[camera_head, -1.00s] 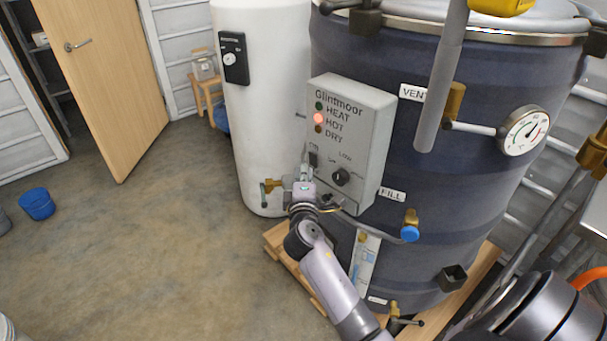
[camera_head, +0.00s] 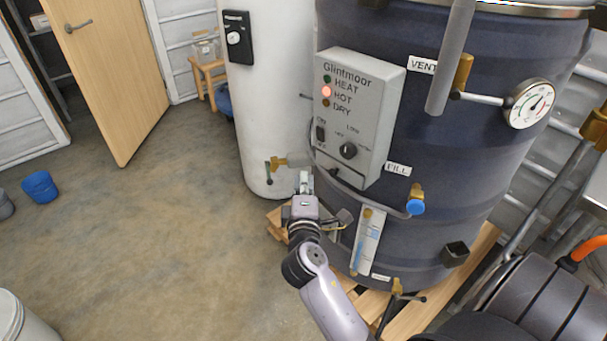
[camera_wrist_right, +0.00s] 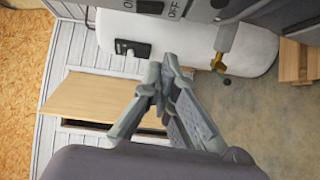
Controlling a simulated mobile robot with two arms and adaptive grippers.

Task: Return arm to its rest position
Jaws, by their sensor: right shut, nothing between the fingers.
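My right gripper (camera_head: 305,180) is shut and empty in the head view. It points away from me, just below and left of the grey Glintmoor control box (camera_head: 372,85), apart from it as far as I can see. Its arm comes up from the bottom of the picture. In the right wrist view the closed fingertips (camera_wrist_right: 163,78) meet with nothing between them. The dark blue hopper drum (camera_head: 460,150) stands behind the box. My left gripper is not in view.
A white tank (camera_head: 272,110) with a brass tap (camera_head: 280,162) stands just beyond the gripper. The fill pipe's blue-ended valve (camera_head: 415,207) and a sight gauge (camera_head: 367,242) are to its right. A wooden pallet (camera_head: 455,283) lies below. Open floor (camera_head: 150,220) is on the left.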

